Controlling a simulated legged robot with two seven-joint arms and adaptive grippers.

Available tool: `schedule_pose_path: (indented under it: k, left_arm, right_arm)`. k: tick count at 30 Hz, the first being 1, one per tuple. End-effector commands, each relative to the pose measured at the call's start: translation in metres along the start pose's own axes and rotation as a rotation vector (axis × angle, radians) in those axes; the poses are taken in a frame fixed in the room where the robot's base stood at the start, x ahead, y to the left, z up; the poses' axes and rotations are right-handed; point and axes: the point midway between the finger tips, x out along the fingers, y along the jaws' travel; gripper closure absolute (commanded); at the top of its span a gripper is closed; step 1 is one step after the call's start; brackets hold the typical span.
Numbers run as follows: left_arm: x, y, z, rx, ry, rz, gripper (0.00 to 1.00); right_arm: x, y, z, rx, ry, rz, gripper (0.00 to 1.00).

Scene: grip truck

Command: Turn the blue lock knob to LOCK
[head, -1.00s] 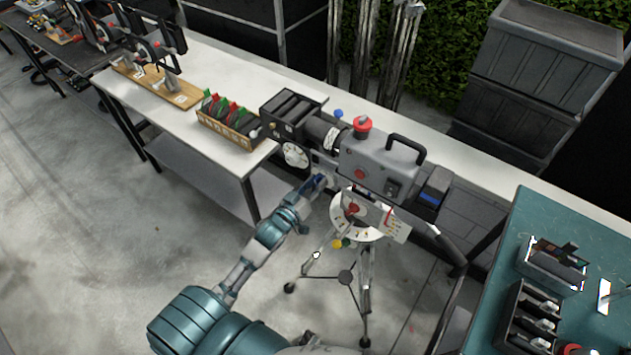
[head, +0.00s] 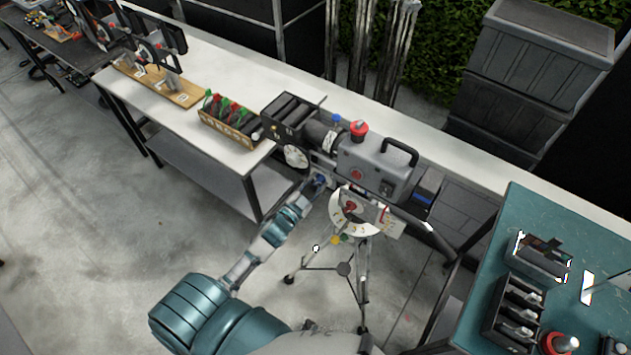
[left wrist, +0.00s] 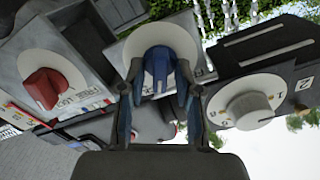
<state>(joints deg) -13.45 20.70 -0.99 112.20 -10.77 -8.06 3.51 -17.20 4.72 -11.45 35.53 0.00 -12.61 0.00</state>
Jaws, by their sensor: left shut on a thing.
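The blue lock knob (left wrist: 159,70) sits on a pale round plate in the middle of the left wrist view. My left gripper (left wrist: 160,92) is shut on it, one finger on each side. In the head view my left gripper (head: 318,183) is at the near face of the grey camera-like device (head: 372,167), below its lens barrel. The knob is mostly covered by the fingers there. I cannot read any LOCK marking by the knob. My right gripper is not in view.
In the left wrist view a red knob (left wrist: 45,88) is left of the blue one and a white numbered dial (left wrist: 248,105) is right. A tripod (head: 345,268) stands under the device. A white table (head: 190,110) is behind left, a teal table (head: 530,215) right.

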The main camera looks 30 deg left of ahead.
Motion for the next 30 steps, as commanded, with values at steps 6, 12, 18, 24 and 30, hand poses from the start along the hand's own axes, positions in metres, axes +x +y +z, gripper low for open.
schedule_pose_path:
  k: [6, 12, 18, 24, 30]
  left_arm:
    - [-0.0001, 0.0005, 0.0, 0.054, -0.001, 0.0, 1.0]
    - [-0.0001, 0.0008, 0.0003, 0.069, -0.001, 0.0, 1.0]
    - [-0.0001, 0.001, 0.0007, 0.069, -0.001, 0.001, 1.0]
    - [-0.0001, 0.001, 0.0007, 0.068, -0.001, 0.001, 0.6]
    - [-0.0005, 0.0008, 0.0003, 0.067, -0.001, 0.0, 0.6]
  right_arm:
    - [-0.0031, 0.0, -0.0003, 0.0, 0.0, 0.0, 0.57]
    - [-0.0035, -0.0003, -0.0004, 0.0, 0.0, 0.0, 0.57]
    - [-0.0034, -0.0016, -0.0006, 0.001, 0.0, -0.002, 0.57]
    - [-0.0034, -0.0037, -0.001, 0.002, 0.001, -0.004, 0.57]
    - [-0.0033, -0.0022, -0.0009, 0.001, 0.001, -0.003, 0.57]
